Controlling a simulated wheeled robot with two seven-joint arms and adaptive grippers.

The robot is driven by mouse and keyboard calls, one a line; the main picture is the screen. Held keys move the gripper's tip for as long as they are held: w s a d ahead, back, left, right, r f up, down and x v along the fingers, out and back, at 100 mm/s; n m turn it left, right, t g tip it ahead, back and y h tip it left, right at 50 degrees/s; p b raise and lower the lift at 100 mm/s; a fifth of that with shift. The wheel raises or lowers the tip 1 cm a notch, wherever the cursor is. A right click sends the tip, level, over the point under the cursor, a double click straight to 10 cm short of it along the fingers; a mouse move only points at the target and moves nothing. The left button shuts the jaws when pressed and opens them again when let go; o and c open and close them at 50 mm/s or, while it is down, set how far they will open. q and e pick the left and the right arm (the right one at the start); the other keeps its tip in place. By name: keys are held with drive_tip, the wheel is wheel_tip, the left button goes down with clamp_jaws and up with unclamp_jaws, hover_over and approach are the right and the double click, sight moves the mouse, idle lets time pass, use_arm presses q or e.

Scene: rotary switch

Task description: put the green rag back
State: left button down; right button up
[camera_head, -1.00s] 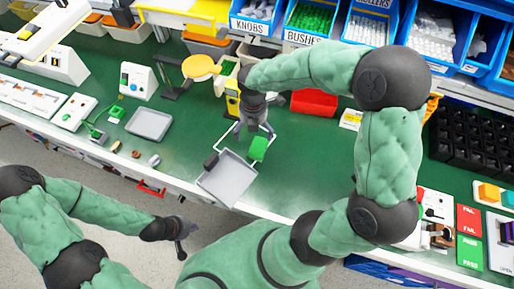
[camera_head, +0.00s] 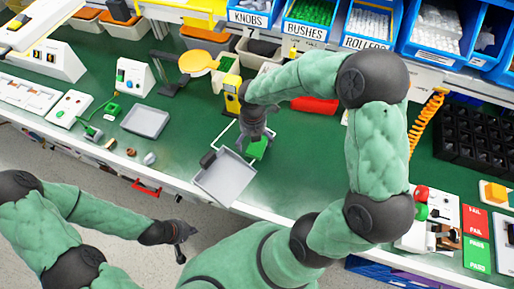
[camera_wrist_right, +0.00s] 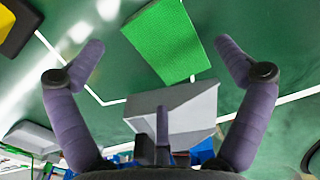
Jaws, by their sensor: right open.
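The green rag (camera_head: 258,149) lies on the green bench top, beside the upper right edge of a grey tray (camera_head: 236,184). In the right wrist view the rag (camera_wrist_right: 166,42) is a flat, textured green rectangle. My right gripper (camera_head: 256,135) is just above the rag and covers its far edge in the head view. In the wrist view its two fingers (camera_wrist_right: 160,52) are spread wide, with the rag between and beyond the tips and nothing held. My left gripper (camera_head: 181,243) hangs off the bench's front edge; its opening is unclear.
A white outline (camera_head: 226,133) is marked around the rag's spot. A dark block (camera_head: 208,159) sits at the grey tray's corner. A yellow post (camera_head: 231,96) stands behind. A second grey tray (camera_head: 145,121) is left. Bench right of the rag is clear.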

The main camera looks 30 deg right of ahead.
sight(254, 144)
wheel_tip(254, 144, down, 3)
drive_tip(key=shift+d+f+b, duration=0.1)
drive_tip(key=shift+b, duration=0.45)
drive_tip(key=c, duration=1)
drive_tip(key=shift+r, duration=0.2)
